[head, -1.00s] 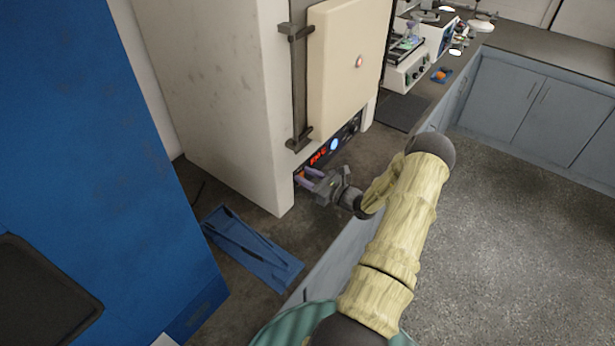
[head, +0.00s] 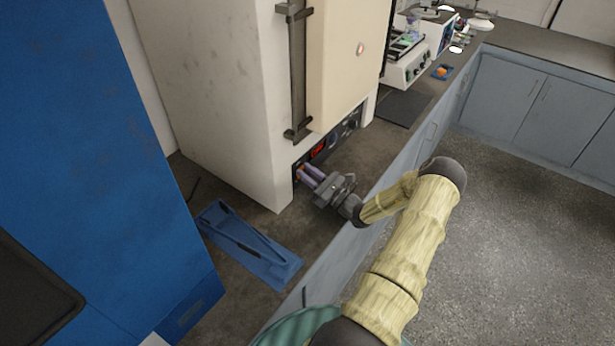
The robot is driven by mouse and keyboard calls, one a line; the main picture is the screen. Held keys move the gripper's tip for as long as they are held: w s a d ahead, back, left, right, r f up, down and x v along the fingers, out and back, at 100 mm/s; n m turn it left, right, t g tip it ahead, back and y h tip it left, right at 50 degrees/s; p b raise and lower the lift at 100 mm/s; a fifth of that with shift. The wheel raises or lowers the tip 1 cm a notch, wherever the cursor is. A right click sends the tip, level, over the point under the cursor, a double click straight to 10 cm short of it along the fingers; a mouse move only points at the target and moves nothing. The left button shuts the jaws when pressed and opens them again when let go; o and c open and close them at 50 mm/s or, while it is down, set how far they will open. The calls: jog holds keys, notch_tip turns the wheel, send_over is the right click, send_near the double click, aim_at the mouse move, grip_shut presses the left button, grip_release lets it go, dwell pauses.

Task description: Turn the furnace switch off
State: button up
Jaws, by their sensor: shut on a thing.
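The furnace (head: 225,95) is a large pale box with a cream door (head: 340,60). Its dark control panel (head: 345,133) runs along the bottom front and carries a dull red display (head: 318,151). The switch's exact position is too small to read.
A blue tray (head: 245,246) lies on the counter left of my gripper. A big blue cabinet (head: 90,130) stands at the left. Lab instruments (head: 408,68) and a dark mat (head: 402,109) are at the back right. The floor (head: 530,210) at right is clear.

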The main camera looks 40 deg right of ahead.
jog(key=o, duration=1)
jog(key=shift+s, duration=0.1)
jog(key=shift+s+d+f, duration=0.15)
jog(key=shift+s+f, duration=0.05)
jog(key=shift+s, duration=0.05)
jog(key=b+v, duration=0.1)
jog(key=v, duration=0.3)
jog(key=s+d, duration=0.1)
jog(key=s, duration=0.3)
jog(key=s+d+b, duration=0.1)
jog(key=s, duration=0.2)
jog(key=s+d+b, duration=0.1)
jog(key=s+d, duration=0.1)
jog(key=s, duration=0.2)
jog(key=shift+s, duration=0.3)
